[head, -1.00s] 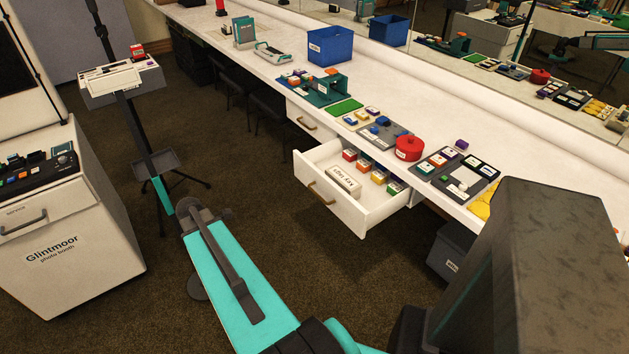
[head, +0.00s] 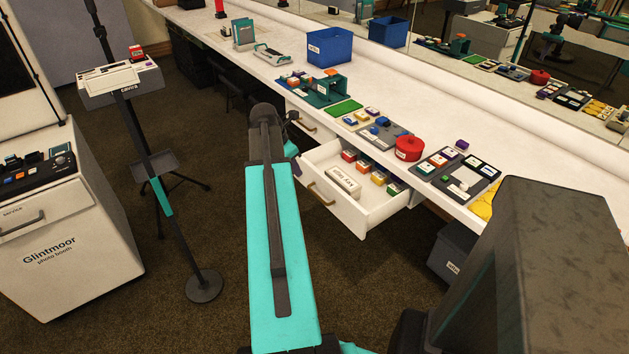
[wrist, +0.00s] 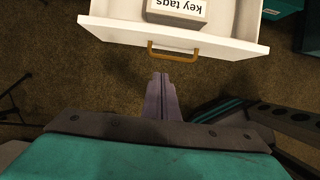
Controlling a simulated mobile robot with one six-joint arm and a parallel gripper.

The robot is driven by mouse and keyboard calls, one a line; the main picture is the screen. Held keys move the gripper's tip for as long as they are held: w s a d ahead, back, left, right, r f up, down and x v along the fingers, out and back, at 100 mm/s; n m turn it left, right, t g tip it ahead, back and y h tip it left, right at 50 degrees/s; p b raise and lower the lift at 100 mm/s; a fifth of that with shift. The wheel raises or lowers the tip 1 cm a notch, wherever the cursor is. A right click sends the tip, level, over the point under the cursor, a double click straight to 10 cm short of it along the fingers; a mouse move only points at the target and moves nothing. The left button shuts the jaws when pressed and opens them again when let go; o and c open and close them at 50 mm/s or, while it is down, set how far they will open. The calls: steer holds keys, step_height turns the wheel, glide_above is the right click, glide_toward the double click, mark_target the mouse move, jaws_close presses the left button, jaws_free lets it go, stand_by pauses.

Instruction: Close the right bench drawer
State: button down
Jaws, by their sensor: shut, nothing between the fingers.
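The right bench drawer (head: 372,222) is white and stands open, pulled out from under the bench. It holds a white "key tags" box (head: 344,183) and several coloured blocks (head: 377,177). Its brass handle (head: 319,194) is on the front panel. In the wrist view the drawer front (wrist: 225,42) crosses the top, with the handle (wrist: 173,52) near its middle. In the head view my arm hides most of the gripper.
The left bench drawer (head: 300,120) sits farther along the bench and is partly hidden by my arm. A grey bin (head: 452,250) stands under the bench at right. A tripod stand (head: 160,165) and the photo booth cabinet (head: 75,240) stand at left. Carpet is clear between.

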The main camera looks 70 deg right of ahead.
mark_target(314, 180)
stand_by(0.4)
steer(key=shift+s+d+f+p, duration=0.3)
steer(key=shift+s+d+f, duration=0.4)
steer(key=shift+d+f, duration=0.65)
steer(key=shift+s+d+f+p, duration=0.35)
steer(key=shift+s+d+f, duration=0.4)
steer(key=shift+f, duration=1)
steer(key=shift+s+d+f+p, duration=0.3)
steer(key=shift+s+d+f, duration=0.3)
steer(key=shift+d+f, duration=0.75)
steer(key=shift+a+f, duration=0.2)
